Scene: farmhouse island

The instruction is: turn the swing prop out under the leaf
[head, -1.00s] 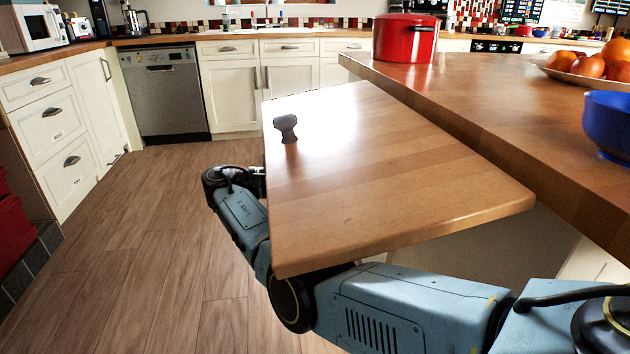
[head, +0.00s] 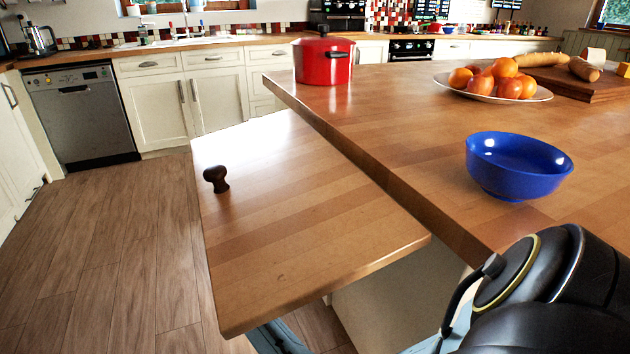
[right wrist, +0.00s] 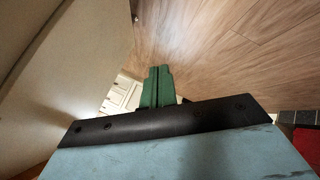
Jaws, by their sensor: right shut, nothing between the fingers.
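The leaf (head: 300,215) is a wooden flap beside the island, raised to about the level of its top, with a dark knob (head: 216,179) on its upper face. The swing prop cannot be made out in the head view, where the leaf covers the space beneath. My right gripper (right wrist: 158,72) shows in the right wrist view as two green fingers closed together, with nothing between them. In the head view the leaf and my arm hide it. A pale panel fills the left of the wrist view; I cannot tell whether it belongs to the prop. My left gripper is out of view.
The island top (head: 400,130) carries a red pot (head: 323,62), a blue bowl (head: 515,168), a fruit plate (head: 490,93) and a board with bread (head: 590,82). A dishwasher (head: 82,115) and cabinets stand behind. The wooden floor (head: 110,260) left of the leaf is clear.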

